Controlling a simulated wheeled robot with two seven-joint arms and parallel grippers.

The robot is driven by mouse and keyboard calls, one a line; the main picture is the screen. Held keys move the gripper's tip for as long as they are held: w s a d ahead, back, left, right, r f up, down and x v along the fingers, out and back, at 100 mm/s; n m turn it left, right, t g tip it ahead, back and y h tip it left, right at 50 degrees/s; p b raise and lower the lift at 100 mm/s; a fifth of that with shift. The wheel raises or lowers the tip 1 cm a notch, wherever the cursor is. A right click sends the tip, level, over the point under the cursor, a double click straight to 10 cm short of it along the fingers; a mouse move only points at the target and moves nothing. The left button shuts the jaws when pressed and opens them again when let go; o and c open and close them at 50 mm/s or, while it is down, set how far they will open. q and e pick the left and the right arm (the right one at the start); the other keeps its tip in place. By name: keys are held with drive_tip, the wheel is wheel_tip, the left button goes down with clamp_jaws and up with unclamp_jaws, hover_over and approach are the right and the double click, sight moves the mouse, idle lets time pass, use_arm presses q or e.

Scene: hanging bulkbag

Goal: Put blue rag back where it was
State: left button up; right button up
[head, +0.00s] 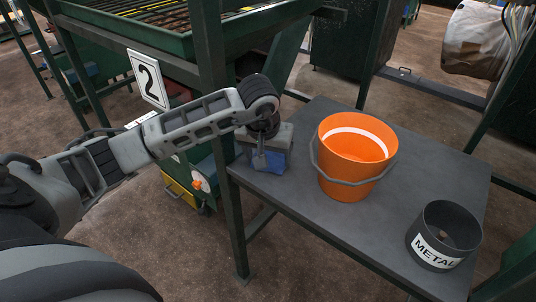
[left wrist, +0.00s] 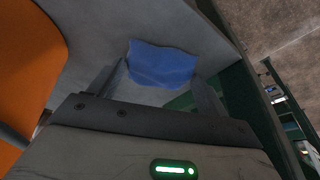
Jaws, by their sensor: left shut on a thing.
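The blue rag (head: 268,163) is at the left end of the dark grey table (head: 310,118), beside the orange bucket. In the left wrist view the blue rag (left wrist: 163,65) lies between my two fingers, over the grey table top. My left gripper (head: 262,163) reaches down over the table's left edge and is shut on the rag. Its fingers also show in the left wrist view (left wrist: 160,78). The gripper hides part of the rag in the head view. I cannot tell whether the rag touches the table. My right gripper is not in view.
The orange bucket (head: 352,165) stands close to the right of my left gripper. A dark round bin labelled METAL (head: 445,236) stands at the table's front right. A green frame post (head: 214,110) rises just left of the gripper. The table is clear in front of the bucket.

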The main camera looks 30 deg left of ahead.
use_arm(q)
drive_tip(key=shift+f, duration=0.1)
drive_tip(key=shift+f, duration=0.15)
drive_tip(key=o, duration=1)
drive_tip(key=shift+o, duration=0.2)
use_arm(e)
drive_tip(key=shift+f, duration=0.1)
use_arm(q)
drive_tip(key=shift+r, duration=0.3)
drive_tip(key=p+v, duration=0.1)
drive_tip(key=v, duration=1)
drive_tip(key=shift+s+r, duration=0.2)
drive_tip(key=shift+r, duration=0.15)
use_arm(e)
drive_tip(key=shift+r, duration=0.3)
